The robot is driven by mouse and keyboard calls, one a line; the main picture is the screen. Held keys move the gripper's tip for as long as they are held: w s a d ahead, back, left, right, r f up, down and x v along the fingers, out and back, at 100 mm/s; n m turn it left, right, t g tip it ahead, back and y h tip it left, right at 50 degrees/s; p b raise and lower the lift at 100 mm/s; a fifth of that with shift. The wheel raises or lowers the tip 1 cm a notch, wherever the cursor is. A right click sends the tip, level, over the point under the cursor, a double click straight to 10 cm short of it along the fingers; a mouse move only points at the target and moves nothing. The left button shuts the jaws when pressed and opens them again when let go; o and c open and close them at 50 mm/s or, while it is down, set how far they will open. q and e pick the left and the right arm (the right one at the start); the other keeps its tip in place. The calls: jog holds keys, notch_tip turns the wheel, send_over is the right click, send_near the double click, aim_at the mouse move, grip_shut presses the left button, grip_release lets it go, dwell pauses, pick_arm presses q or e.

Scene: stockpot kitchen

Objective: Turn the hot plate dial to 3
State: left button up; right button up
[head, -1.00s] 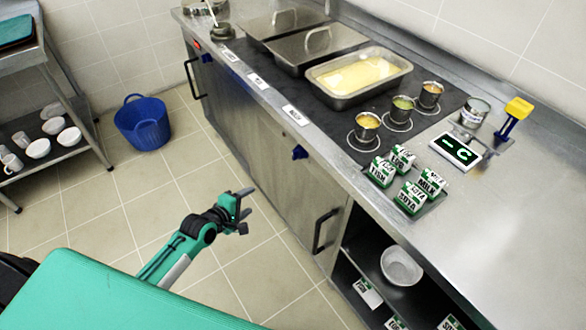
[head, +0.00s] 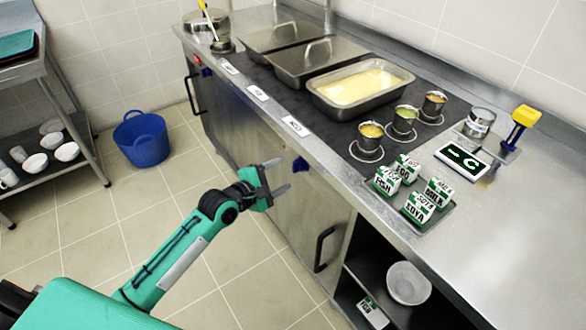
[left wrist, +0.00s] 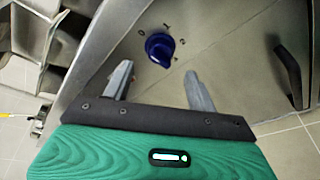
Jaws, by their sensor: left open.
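The blue hot plate dial (head: 300,164) sits on the steel front of the counter, below the hot plate's edge. My left gripper (head: 280,176) is open and empty, just left of and below the dial in the head view. In the left wrist view the fingertips of the left gripper (left wrist: 157,75) stand apart, with the dial beyond them, between and above. No contact shows. My right gripper is not in view.
A black cabinet handle (head: 321,248) sticks out right of the dial, and another handle (head: 194,94) is at the far left. Another blue dial (head: 207,59) is far along the front. A blue bucket (head: 142,138) stands on the floor. The floor before the counter is clear.

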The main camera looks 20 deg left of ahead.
aim_at(294, 168)
pick_arm(q)
jog(key=x, duration=0.4)
jog(key=shift+w, duration=0.1)
jog(key=shift+x, duration=0.85)
jog(key=shift+d, duration=0.1)
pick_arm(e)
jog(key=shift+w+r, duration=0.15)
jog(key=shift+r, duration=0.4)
pick_arm(q)
jog(key=c, duration=1)
